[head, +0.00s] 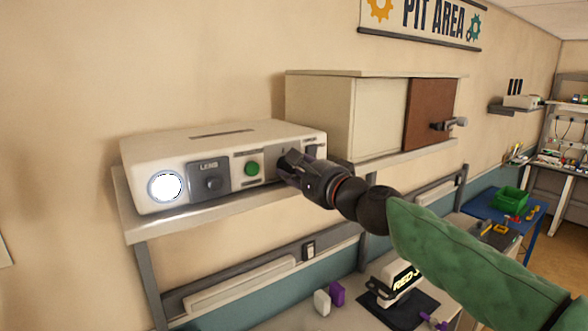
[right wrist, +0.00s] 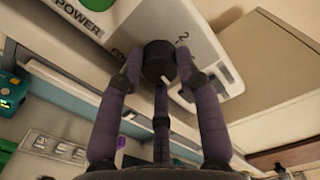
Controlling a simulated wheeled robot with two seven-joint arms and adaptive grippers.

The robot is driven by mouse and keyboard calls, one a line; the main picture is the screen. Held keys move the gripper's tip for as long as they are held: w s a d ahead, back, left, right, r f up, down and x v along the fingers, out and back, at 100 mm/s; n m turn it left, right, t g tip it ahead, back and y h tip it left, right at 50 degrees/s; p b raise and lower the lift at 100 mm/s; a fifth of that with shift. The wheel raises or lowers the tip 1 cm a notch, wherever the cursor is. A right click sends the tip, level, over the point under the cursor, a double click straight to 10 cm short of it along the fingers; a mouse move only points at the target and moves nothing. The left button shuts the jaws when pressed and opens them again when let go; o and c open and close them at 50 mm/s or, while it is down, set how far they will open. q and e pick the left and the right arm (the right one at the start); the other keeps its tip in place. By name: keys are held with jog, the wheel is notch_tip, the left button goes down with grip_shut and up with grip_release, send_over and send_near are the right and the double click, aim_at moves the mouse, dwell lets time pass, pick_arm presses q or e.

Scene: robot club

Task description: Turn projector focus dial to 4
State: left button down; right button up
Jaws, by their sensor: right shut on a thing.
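The white projector (head: 190,150) sits on a wall shelf, with a lit lens, a dark LENS knob and a green button on its front. My right gripper (head: 290,166) is at the right part of that front and hides the focus dial in the head view. In the right wrist view, the black round dial (right wrist: 157,55) is between my fingers, which are shut on it. A pale pointer mark shows on the dial's lower right rim. A numeral 2 is printed at its upper right; the other numerals are hidden. My left gripper is out of view.
A cabinet (head: 320,112) with a brown door (head: 430,112) stands right of the projector. The shelf edge (head: 215,210) runs just below.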

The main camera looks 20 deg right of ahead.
jog(key=shift+f, duration=0.1)
jog(key=o, duration=1.2)
jog(key=shift+c, duration=0.2)
jog(key=v, duration=1.2)
jog(key=shift+w, duration=0.1)
